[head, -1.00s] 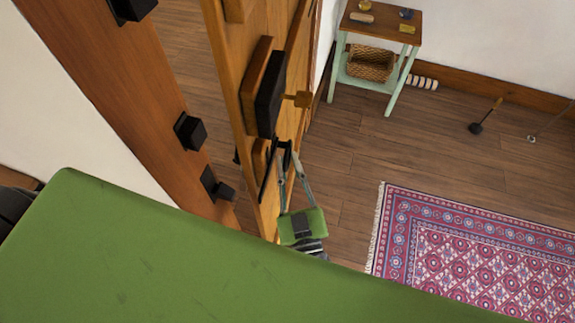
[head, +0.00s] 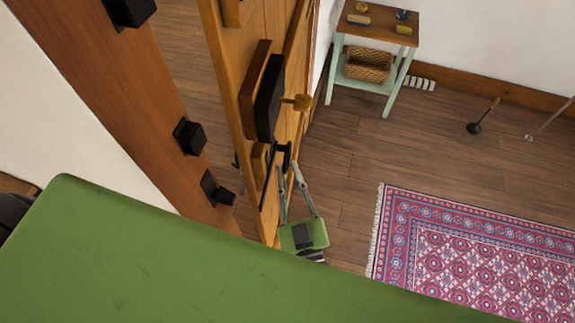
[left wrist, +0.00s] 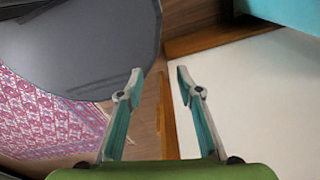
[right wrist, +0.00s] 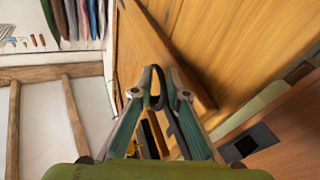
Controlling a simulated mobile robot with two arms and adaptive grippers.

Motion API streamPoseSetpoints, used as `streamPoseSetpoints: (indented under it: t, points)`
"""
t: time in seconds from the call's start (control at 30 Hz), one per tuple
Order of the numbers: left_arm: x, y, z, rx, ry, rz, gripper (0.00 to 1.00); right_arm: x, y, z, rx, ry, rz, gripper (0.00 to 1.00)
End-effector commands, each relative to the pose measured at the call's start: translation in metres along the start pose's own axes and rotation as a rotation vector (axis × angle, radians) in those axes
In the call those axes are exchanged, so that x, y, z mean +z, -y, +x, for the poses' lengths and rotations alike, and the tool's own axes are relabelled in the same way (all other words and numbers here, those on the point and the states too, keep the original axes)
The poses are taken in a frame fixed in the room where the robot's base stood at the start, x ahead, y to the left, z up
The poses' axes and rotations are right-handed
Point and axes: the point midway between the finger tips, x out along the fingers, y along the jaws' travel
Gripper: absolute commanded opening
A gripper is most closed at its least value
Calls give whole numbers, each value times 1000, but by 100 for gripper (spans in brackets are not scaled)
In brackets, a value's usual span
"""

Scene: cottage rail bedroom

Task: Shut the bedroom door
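The wooden bedroom door (head: 228,85) stands ajar in the head view, seen almost edge-on, with a gap between it and the wooden door frame (head: 95,80). A dark latch box (head: 268,98) and a small wooden knob (head: 297,102) are on it. Below them is a black pull handle (head: 265,185). My right gripper (head: 284,160) is at this handle. In the right wrist view, its fingers (right wrist: 159,82) are close together around a black piece of the handle, against the door's planks (right wrist: 225,50). My left gripper (left wrist: 160,75) is open and empty.
Black catch pieces (head: 188,137) are on the frame. A small side table (head: 383,25) with a basket stands beyond the door. A patterned rug (head: 480,255) lies at right. Bare floor lies between rug and door.

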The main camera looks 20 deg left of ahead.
Motion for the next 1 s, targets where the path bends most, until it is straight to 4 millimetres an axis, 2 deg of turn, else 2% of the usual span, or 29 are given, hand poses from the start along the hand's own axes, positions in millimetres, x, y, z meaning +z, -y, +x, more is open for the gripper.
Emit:
streamPoseSetpoints:
  t: [0.2, 0.4, 0.6, 0.87, 0.93, 1.0]
  points:
    - [0, -1, 0, 1, 0, 0, 33, 0, 0, -49, -2, 3, 0, 15]
    - [0, -1, 0, 1, 0, 0, 33, 0, 0, -84, -1, -1, 0, 15]
    - [0, -1, 0, 1, 0, 0, 33, -2, -1, -98, 1, -4, 0, 15]
    - [0, -1, 0, 1, 0, 0, 33, -2, -1, -99, 1, -5, 0, 15]
    - [0, -1, 0, 1, 0, 0, 15, 1, 0, -100, -1, 1, 0, 15]
    - [0, -1, 2, 1, 0, 0, 0, 18, 1, -103, -11, 36, 0, 15]
